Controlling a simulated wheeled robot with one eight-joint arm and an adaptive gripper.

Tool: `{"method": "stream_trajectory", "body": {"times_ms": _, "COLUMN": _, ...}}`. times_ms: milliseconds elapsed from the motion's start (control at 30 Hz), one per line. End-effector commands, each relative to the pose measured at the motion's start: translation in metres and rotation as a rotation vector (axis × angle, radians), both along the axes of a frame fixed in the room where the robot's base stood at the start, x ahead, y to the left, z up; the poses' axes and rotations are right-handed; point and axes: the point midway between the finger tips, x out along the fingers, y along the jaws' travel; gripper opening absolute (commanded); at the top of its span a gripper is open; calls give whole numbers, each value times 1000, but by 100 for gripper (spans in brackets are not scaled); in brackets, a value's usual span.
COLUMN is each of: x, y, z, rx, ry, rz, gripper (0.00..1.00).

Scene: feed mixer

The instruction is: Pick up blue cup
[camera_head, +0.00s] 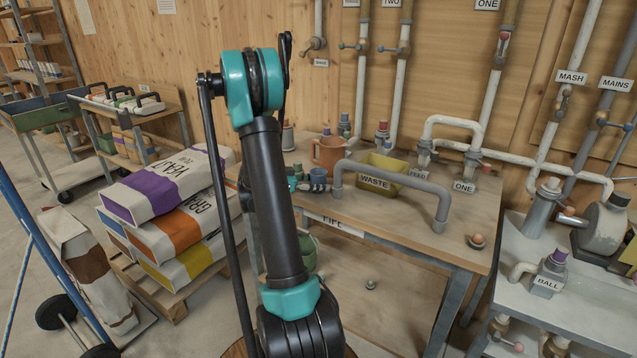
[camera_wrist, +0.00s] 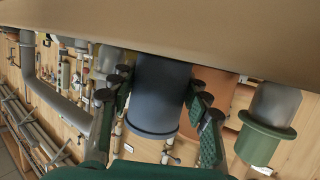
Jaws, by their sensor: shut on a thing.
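The blue cup (camera_head: 318,174) is small in the head view, on or just above the workbench (camera_head: 440,225). In the wrist view, which looks upside down, the dark blue cup (camera_wrist: 158,100) fills the space between the two fingers. My gripper (camera_wrist: 160,82) is shut on its sides. In the head view my gripper (camera_head: 306,184) is partly hidden behind my arm. I cannot tell whether the cup touches the bench top.
An orange-brown jug (camera_head: 328,153) stands close behind the cup. A grey pipe arch (camera_head: 400,172) and a yellow bin (camera_head: 379,163) are to the right. A green-collared grey fitting (camera_wrist: 265,130) shows beside the cup. The bench's right front is mostly clear.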

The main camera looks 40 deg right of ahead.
Motion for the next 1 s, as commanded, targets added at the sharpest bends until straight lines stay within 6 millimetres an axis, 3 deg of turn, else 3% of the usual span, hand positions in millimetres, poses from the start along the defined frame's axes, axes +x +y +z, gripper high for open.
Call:
{"method": "stream_trajectory", "body": {"times_ms": 267, "x": 0, "y": 0, "z": 7, "rx": 0, "ry": 0, "rz": 0, "gripper": 16}}
{"method": "stream_trajectory", "body": {"times_ms": 467, "x": 0, "y": 0, "z": 29, "rx": 0, "ry": 0, "rz": 0, "gripper": 16}}
{"method": "stream_trajectory", "body": {"times_ms": 1000, "x": -1, "y": 0, "z": 151, "rx": 0, "ry": 0, "rz": 0, "gripper": 16}}
